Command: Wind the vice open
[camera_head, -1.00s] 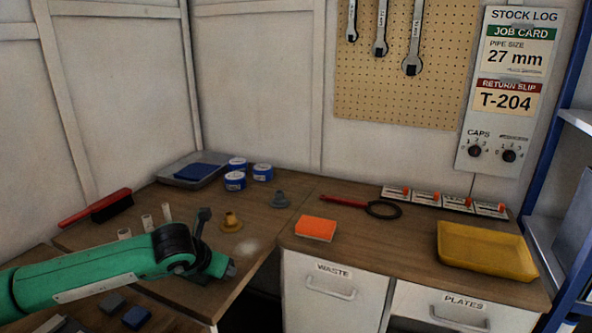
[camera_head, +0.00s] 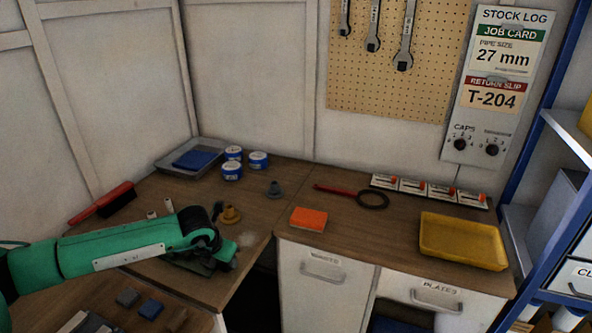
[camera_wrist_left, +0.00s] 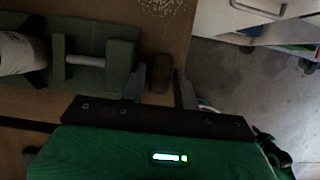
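The vice (camera_wrist_left: 122,66) shows at the left of the left wrist view, with dark green jaws and a pale screw rod between blocks. A whitish round piece (camera_wrist_left: 18,54) sits at its far left end. A dark knob (camera_wrist_left: 158,73) stands at the vice's right end. My left gripper (camera_wrist_left: 161,85) has its two fingers apart, one on each side of the knob, with small gaps showing; contact is not visible. In the head view the vice (camera_head: 198,263) is mostly hidden under my green left arm. My right gripper is not in view.
Blue tins (camera_head: 232,171), a red brush (camera_head: 103,201), an orange block (camera_head: 309,219) and a yellow tray (camera_head: 462,243) lie around the bench.

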